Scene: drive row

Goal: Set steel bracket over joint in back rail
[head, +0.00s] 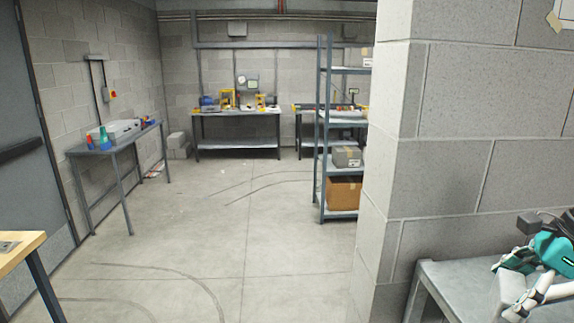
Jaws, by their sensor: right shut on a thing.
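My right gripper (516,284), teal with pale fingers, is at the lower right, over a grey metal bench (450,275). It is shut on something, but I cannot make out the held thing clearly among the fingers. I cannot identify the steel bracket for certain. A small flat grey metal piece (8,246) lies on a wooden-topped table (28,243) at the left edge, cut off by the picture. I cannot pick out a back rail or its joint. My left gripper is not in view.
A block wall corner (385,170) stands between the bench and the room. The concrete floor (215,235) is open in the middle. A shelf rack (322,130) with boxes, a side table (110,146) and a back workbench (240,113) line the room.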

